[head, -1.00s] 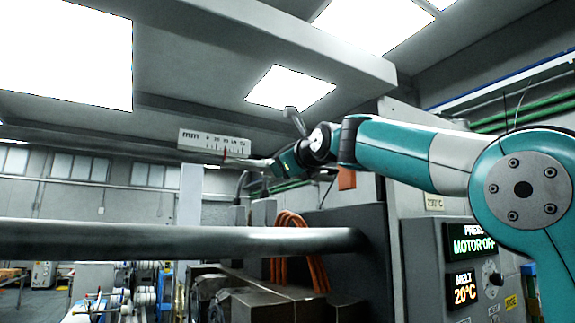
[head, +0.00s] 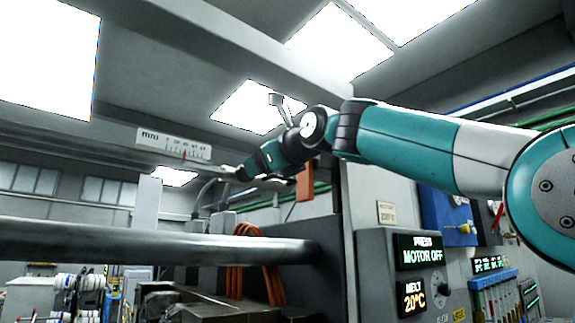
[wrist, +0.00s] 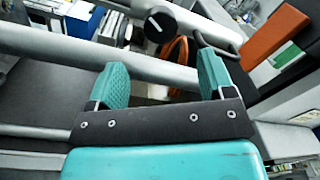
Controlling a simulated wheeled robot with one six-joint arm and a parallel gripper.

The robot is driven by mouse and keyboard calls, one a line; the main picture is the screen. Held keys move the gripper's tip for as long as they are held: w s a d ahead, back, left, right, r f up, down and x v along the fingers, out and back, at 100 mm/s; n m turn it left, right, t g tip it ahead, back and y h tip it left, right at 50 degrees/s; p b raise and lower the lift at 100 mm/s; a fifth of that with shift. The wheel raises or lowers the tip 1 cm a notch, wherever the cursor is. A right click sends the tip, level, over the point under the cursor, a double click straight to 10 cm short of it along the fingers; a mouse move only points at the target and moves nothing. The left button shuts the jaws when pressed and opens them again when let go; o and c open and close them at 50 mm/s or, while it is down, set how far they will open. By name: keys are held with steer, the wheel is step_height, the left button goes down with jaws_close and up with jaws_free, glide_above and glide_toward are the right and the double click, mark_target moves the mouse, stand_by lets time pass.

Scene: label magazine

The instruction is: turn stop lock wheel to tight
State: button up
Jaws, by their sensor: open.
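A black round knob with a white mark (wrist: 158,24), which looks like the lock wheel, shows at the top of the wrist view on a grey bar. My gripper (wrist: 163,78) is open and empty, its two teal fingers apart, pointing toward the knob with a gap between. In the head view my gripper (head: 238,174) is by the right end of a white mm scale (head: 174,146) with a red pointer. The knob cannot be made out in the head view. No tight mark is readable.
A thick grey bar (head: 150,242) crosses the head view below my gripper, and also passes behind the fingers in the wrist view (wrist: 150,68). Orange cables (head: 262,262) hang below it. A control panel (head: 375,262) reading MOTOR OFF stands at the right.

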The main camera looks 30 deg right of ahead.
steer(key=s+b, duration=0.2)
steer(key=s, duration=0.6)
steer(key=shift+d, duration=0.25)
steer(key=shift+f, duration=0.1)
steer(key=s+a+f+n+g+y, duration=0.1)
steer(key=a+f+n+g, duration=0.2)
steer(key=f+n, duration=0.6)
steer(key=a+f+n+g+y, duration=0.1)
steer(key=a+f+n+g, duration=0.3)
steer(key=f, duration=0.8)
steer(key=s+a+f+n+g+y, duration=0.1)
steer(key=a+f+n+g, duration=0.2)
steer(key=f+n, duration=0.6)
steer(key=s+a+f+n+g, duration=0.3)
steer(key=s+f+n+g, duration=0.5)
steer(key=s+f+n, duration=0.6)
steer(key=s+f, duration=0.4)
steer(key=f, duration=0.4)
steer(key=shift+a+f, duration=0.15)
steer(key=shift+f, duration=0.1)
